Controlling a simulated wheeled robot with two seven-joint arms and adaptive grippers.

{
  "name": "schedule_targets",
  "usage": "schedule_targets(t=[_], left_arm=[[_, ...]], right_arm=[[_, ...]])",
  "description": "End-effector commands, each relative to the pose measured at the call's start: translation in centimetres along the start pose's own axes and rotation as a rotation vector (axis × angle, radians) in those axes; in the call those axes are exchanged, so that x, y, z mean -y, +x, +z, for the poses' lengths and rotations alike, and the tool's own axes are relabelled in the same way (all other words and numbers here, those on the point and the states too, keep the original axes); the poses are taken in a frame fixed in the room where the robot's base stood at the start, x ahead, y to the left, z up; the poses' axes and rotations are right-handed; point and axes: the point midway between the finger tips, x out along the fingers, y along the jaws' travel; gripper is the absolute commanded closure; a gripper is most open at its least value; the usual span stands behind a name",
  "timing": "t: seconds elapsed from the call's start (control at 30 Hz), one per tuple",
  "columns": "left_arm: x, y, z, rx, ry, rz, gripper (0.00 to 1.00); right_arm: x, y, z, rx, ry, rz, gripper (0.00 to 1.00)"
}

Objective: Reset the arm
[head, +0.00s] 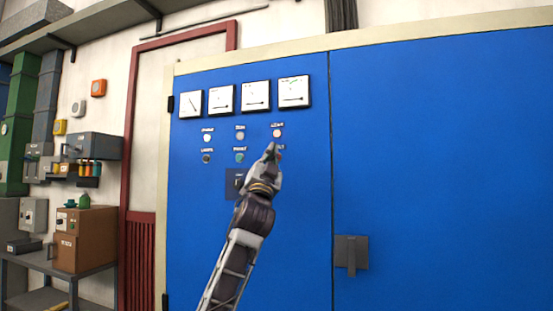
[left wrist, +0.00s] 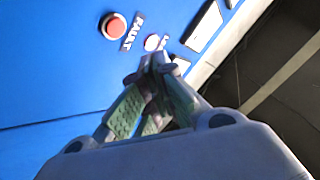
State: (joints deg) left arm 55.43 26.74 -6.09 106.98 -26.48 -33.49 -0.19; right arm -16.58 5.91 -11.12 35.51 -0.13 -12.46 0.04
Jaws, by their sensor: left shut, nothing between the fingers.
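My left gripper (head: 271,149) is shut and empty in front of the blue cabinet (head: 270,220). In the head view its tips overlap the lower right of the control group and mostly cover the control there. In the left wrist view the closed fingertips (left wrist: 156,62) point at the cabinet face, close to a small pale round lamp (left wrist: 152,42). A red round button (left wrist: 114,27) beside the label FAULT is to their upper left. I cannot tell whether the tips touch the panel. My right gripper is not in view.
Several dial meters (head: 256,95) line the top of the panel. A dark square switch (head: 235,183) is partly behind my left arm. The cabinet door handle (head: 351,255) is at right. A bench (head: 75,265) with a brown box (head: 85,238) stands at left.

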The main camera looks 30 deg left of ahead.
Motion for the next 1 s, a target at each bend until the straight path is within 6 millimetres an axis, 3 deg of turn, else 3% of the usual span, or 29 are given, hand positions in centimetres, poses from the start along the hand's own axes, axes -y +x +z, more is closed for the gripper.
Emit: schedule_targets(t=[0.67,0.87,1.0], left_arm=[[0.0,0.0,0.0,0.0,-0.001,0.0,1.0],[-2.3,-1.3,1.6,0.041,-0.015,0.039,1.0],[-5.2,-3.2,3.8,0.097,-0.033,0.09,1.0]], right_arm=[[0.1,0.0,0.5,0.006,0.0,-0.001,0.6],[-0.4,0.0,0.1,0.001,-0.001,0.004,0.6],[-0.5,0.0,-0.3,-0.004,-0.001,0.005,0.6]])
